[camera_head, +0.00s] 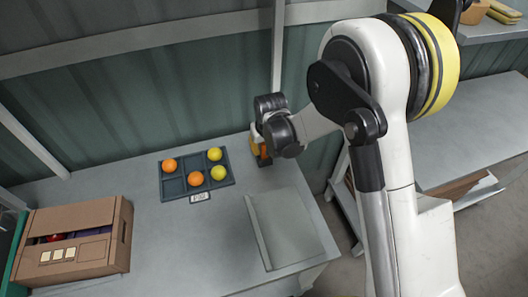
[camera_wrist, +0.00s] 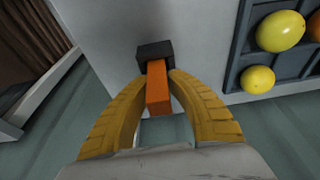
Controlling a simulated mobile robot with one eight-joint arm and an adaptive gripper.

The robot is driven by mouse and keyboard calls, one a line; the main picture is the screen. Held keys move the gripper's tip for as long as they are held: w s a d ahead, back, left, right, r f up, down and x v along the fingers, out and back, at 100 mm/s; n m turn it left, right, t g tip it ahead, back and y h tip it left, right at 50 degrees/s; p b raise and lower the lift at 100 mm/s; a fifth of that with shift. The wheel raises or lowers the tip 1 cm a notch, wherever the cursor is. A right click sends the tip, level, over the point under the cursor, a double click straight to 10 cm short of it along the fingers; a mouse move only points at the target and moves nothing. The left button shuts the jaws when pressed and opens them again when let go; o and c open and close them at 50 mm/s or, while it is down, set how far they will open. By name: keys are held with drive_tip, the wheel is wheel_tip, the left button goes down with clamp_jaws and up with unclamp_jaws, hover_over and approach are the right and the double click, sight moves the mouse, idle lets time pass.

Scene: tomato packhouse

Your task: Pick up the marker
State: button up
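The marker (camera_wrist: 158,90) is an orange bar with a black block-like end (camera_wrist: 155,51), seen between the fingers in the wrist view. My gripper (camera_wrist: 158,76) has two yellow curved fingers whose tips meet the marker's sides just below the black end, and it looks shut on it. In the head view my gripper (camera_head: 261,146) is at the table's back edge, right of the tomato tray. A little orange and a dark end show there below the wrist. I cannot tell whether the marker touches the table.
A dark compartment tray (camera_head: 174,190) holds orange and yellow tomatoes, with a small label (camera_head: 200,197) in front. A cardboard box (camera_head: 112,235) stands at the left. A shallow grey tray (camera_head: 290,228) lies at the table's right. A wall (camera_head: 130,110) rises behind. The table's middle is clear.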

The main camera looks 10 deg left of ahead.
clamp_jaws()
drive_tip(key=shift+r, duration=0.45)
drive_tip(key=v, duration=0.1)
drive_tip(key=p+v, duration=0.2)
drive_tip(key=v, duration=0.1)
drive_tip(key=shift+w, duration=0.3)
drive_tip(key=s+d+r+p, duration=0.6)
drive_tip(key=s+d+r, duration=0.1)
drive_tip(key=r, duration=0.4)
drive_tip(key=shift+d+r, duration=0.15)
drive_tip(key=shift+d, duration=0.6)
drive_tip(key=shift+s, duration=0.1)
